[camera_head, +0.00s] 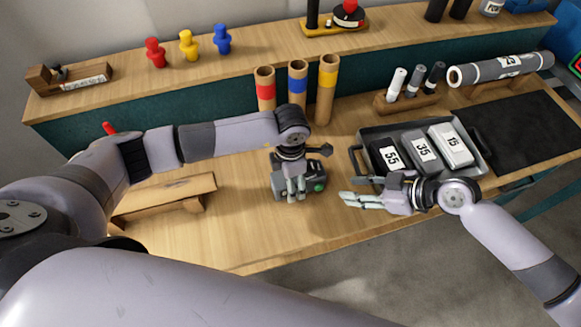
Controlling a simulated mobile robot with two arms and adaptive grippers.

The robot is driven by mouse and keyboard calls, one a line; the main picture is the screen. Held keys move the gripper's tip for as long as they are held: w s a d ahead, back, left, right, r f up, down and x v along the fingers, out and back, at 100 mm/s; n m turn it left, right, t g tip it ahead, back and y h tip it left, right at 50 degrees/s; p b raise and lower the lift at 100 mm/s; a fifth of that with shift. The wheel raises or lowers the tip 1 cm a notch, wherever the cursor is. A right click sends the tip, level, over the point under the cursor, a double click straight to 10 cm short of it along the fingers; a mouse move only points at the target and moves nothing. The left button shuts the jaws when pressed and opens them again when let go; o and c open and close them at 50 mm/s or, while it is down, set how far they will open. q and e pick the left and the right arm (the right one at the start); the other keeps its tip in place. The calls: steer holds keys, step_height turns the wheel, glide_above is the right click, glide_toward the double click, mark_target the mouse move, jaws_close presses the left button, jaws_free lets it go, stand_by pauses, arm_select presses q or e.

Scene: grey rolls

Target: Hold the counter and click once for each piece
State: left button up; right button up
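The counter (314,176) appears to be the small dark grey device with a green button on the wooden bench, near the middle. My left gripper (297,190) points down over it and hides part of it; whether its fingers grip the device cannot be told. My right gripper (352,199) is to the right of the device, apart from it, with pale fingers pointing left and nothing seen in them. Its finger gap is unclear. Which things are the pieces is unclear; red (155,53), yellow (189,45) and blue (222,39) figures stand on the back shelf.
A grey tray (366,135) holds blocks marked 55, 35 and 15. Three banded tubes (298,82) stand behind. A grey roll (500,68) lies on a holder above a black mat (528,125). A low wooden stand (165,197) is at left. Bare bench lies between.

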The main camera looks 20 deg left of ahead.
arm_select(q)
steer(key=shift+f, duration=0.9)
steer(key=c, duration=1.5)
arm_select(e)
jaws_close()
stand_by(0.5)
